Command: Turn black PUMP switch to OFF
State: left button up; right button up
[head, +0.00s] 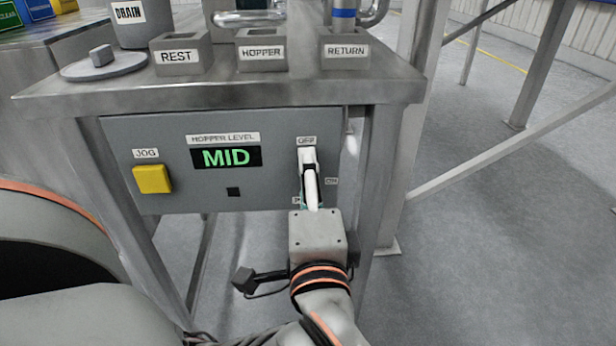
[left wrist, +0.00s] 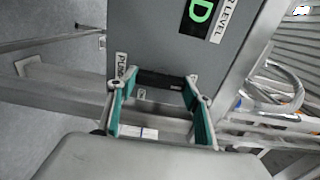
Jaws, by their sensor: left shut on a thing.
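The black PUMP switch (left wrist: 162,79) shows in the left wrist view as a dark bar between my teal-padded fingers, beside the PUMP label (left wrist: 121,66). My left gripper (head: 309,165) is at the right part of the grey control panel (head: 265,188) in the head view, its fingers below the OFF label (head: 306,141). The ON label (head: 331,181) is right of the fingers. In the left wrist view the gripper (left wrist: 160,84) is shut on the switch. In the head view the fingers mostly hide the switch; which label it points to is unclear. My right gripper is not in view.
The panel also carries a yellow JOG button (head: 152,179) and a green MID display (head: 226,157). A frame post (head: 405,120) stands right of the panel.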

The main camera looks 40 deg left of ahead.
pick_arm(q)
jog(key=o, duration=1.1)
jog(key=v, duration=1.2)
